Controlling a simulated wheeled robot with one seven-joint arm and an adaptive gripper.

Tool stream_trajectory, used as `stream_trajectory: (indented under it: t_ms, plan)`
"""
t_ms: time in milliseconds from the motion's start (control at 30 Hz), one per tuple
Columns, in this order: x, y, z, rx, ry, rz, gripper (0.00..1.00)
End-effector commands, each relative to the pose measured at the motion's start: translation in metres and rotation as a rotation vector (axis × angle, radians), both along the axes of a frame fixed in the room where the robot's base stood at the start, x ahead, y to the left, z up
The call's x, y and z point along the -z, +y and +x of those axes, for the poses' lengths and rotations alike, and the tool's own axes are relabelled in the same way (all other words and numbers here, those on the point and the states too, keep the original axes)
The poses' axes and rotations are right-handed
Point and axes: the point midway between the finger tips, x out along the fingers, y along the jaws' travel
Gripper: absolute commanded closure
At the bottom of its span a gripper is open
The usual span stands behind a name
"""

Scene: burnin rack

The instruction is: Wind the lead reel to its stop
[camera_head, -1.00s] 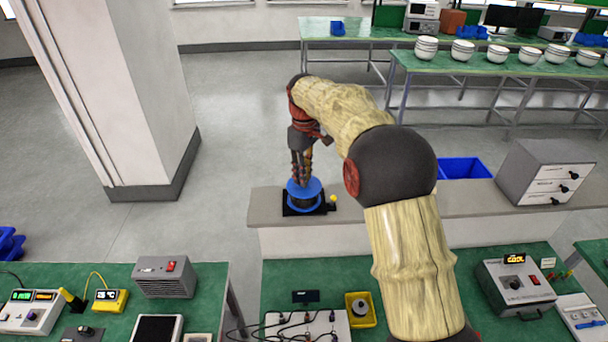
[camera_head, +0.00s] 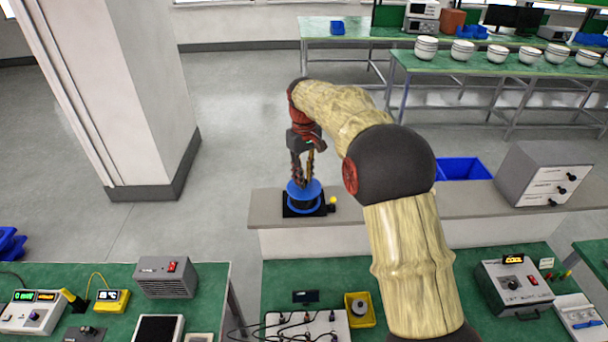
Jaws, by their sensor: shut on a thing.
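The lead reel (camera_head: 304,197) is a blue-rimmed, dark-cored spool. It stands on a black square base (camera_head: 290,211) at the left end of a grey-topped counter (camera_head: 375,203). A small yellow knob (camera_head: 332,200) sits at the base's right side. My gripper (camera_head: 303,180) points down over the top of the reel with its fingers shut on the reel's upper middle. The exact part between the fingertips is too small to make out, and no stop can be seen.
A blue bin (camera_head: 463,168) and a grey knobbed box (camera_head: 543,172) stand farther right along the counter. A green bench (camera_head: 270,290) with a cabled panel (camera_head: 307,326) and a yellow tray (camera_head: 360,322) is in front. A pillar (camera_head: 125,110) stands to the left.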

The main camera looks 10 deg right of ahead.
Motion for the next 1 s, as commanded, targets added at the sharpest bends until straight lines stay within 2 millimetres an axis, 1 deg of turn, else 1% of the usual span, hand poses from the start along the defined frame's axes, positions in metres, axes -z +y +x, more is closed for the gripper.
stream_trajectory:
  t_ms: [1000]
  plan:
    - [-0.0013, 0.0004, 0.0006, 0.964, -0.001, 0.001, 1.0]
